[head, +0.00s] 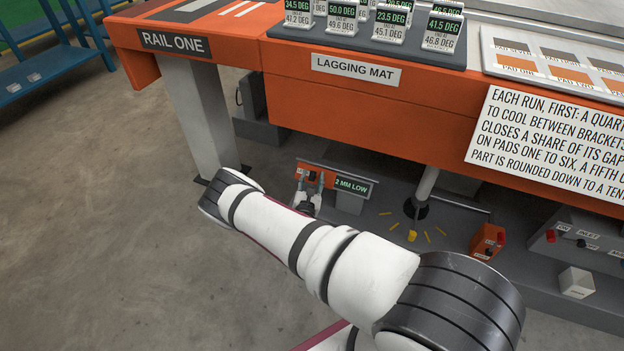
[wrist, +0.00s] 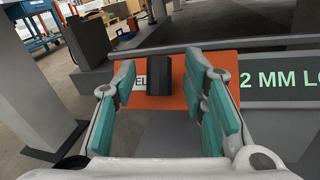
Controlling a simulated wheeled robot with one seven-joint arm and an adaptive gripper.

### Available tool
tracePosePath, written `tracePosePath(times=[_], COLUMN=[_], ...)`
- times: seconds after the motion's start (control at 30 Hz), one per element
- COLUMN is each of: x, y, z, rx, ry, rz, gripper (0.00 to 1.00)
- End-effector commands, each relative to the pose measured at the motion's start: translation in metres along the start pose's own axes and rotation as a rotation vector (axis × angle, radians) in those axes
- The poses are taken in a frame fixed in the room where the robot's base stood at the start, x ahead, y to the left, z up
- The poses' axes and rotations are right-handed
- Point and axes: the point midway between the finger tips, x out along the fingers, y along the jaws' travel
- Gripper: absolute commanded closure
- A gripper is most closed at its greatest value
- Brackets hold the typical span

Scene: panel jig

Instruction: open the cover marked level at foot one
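The orange cover (wrist: 182,100) is under the bench at foot one and looks closed. It carries a dark block-like handle (wrist: 158,76) and a white label (wrist: 139,84), of which only "EL" reads. The cover also shows in the head view (head: 329,180), partly behind my gripper. My gripper (wrist: 164,88) is open, its teal-padded fingers on either side of the handle with a gap to each. I cannot tell how deep the handle sits between them. It also shows in the head view (head: 309,187) at the cover's front.
A display reading "2 MM LOW" (head: 352,187) stands right of the cover. A grey rail (wrist: 270,42) runs behind it. The bench's orange front (head: 350,110) overhangs above, with a grey leg (head: 200,120) at left.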

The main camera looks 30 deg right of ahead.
Motion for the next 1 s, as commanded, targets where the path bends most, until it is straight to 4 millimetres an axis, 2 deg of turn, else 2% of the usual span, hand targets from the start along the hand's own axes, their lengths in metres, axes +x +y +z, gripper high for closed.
tracePosePath(times=[0.17, 0.27, 0.5, 0.7, 0.83, 1.0], x=[-0.007, -0.021, -0.069, -0.103, -0.115, -0.120], y=[0.001, 0.001, 0.001, 0.001, 0.001, 0.000], z=[0.000, -0.001, -0.001, -0.001, -0.001, 0.000], rx=[0.000, -0.001, -0.002, -0.001, 0.000, 0.000], ry=[0.000, 0.002, 0.002, 0.001, 0.001, -0.001], rz=[0.001, 0.001, 0.003, 0.001, 0.001, 0.000], gripper=[0.61, 0.61, 0.61, 0.61, 0.61, 0.61])
